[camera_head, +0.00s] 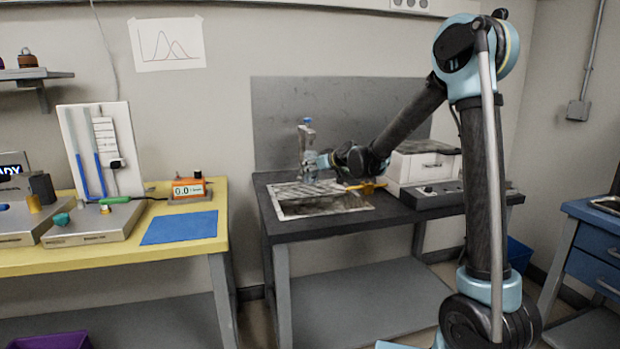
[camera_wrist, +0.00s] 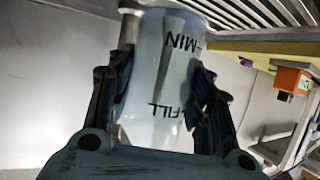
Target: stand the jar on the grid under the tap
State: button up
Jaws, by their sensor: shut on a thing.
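The jar (camera_wrist: 163,75) is clear and pale, with dark "MIN" and "FILL" lettering that shows inverted in the wrist view. My gripper (camera_wrist: 165,100) is shut on it, one finger on each side. In the head view the jar (camera_head: 310,163) is small, in front of the tap (camera_head: 306,135), which has a blue top. My gripper (camera_head: 326,162) reaches it from the right. The slatted grid (camera_head: 305,190) lies at the sink below; its bars (camera_wrist: 265,14) show close to the jar's base end in the wrist view. I cannot tell whether jar and grid touch.
The grid and sink are in the dark bench (camera_head: 300,228). An orange-yellow item (camera_head: 367,187) lies right of the sink, near a white-lidded machine (camera_head: 422,165). A yellow table (camera_head: 120,255) with instruments and a blue mat (camera_head: 180,228) stands left. A grey panel (camera_head: 285,110) backs the bench.

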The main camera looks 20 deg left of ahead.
aim_at(315, 173)
notch_tip(315, 173, down, 4)
jog(key=shift+r, duration=0.25)
jog(key=o, duration=1.1)
